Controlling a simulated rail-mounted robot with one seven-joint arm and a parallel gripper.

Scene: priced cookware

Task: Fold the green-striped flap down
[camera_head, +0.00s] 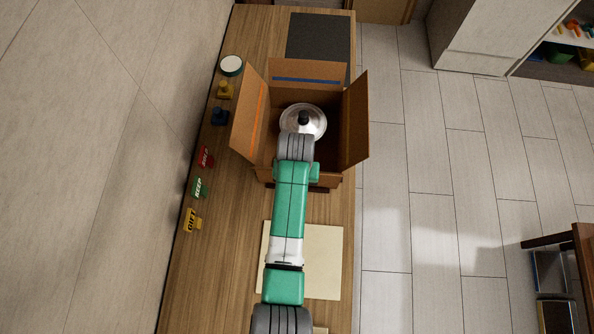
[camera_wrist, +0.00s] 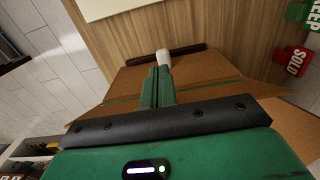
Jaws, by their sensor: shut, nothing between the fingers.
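The open cardboard box (camera_head: 346,150) stands on the wooden counter with a silver lid with a black knob (camera_head: 303,118) inside it. The near flap (camera_head: 264,176) is mostly hidden by my arm in the head view. In the wrist view this flap (camera_wrist: 205,73) shows as a brown panel with a thin green line, leaning outward from the box. My gripper (camera_wrist: 163,72) is shut and empty, its fingers in front of the flap in the wrist view. A pale rounded piece shows at the fingertips. Whether they touch the flap, I cannot tell.
The orange-striped left flap (camera_head: 250,121), blue-striped back flap (camera_head: 307,72) and right flap (camera_head: 354,118) stand up and outward. A dark bar (camera_wrist: 190,49) lies before the box. Tags, including red SOLD (camera_head: 205,158), line the left edge. A cream sheet (camera_head: 325,260) lies nearer.

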